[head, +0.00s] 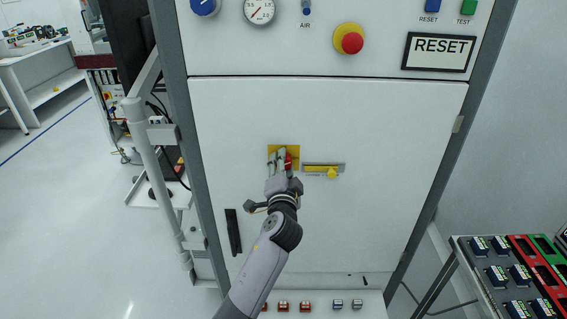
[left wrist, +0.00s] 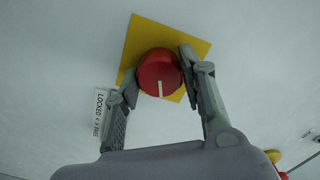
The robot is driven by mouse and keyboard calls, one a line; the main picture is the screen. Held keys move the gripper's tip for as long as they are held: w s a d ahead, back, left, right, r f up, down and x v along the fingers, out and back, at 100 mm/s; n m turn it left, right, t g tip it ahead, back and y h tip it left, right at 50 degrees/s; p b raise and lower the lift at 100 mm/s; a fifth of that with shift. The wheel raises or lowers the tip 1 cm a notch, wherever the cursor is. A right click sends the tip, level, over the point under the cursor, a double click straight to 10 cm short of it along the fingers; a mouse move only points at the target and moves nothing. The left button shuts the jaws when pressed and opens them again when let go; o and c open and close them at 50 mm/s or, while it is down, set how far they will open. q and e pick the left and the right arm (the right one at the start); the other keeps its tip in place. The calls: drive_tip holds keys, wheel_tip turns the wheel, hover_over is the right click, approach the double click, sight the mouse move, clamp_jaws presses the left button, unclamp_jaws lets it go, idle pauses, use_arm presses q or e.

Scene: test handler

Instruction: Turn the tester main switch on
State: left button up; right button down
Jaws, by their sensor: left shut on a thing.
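The main switch is a red round knob (left wrist: 158,72) with a white mark, on a yellow square plate (left wrist: 137,36). In the head view the knob (head: 288,163) is partly hidden behind my fingers on the yellow plate (head: 293,150) on the white cabinet door. My left gripper (left wrist: 160,80) has one finger on each side of the knob and is shut on it. In the left wrist view the white mark points toward the bottom of the picture. In the head view the left gripper (head: 281,160) reaches up to the plate from below. My right gripper is not in view.
A yellow latch (head: 330,171) sits right of the switch. A black handle (head: 233,231) is lower left on the door. Above are a red emergency stop (head: 352,42), a gauge (head: 260,10) and a RESET sign (head: 438,52). A tray of modules (head: 515,275) stands at right.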

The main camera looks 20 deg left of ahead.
use_arm(q)
drive_tip(key=m+p, duration=0.1)
drive_tip(key=m, duration=0.3)
drive_tip(key=shift+d+m, duration=0.1)
drive_tip(key=shift+m, duration=0.2)
drive_tip(key=shift+p, duration=0.3)
drive_tip(key=o, duration=1.2)
drive_tip(key=shift+c, duration=0.2)
drive_tip(key=v, duration=1.2)
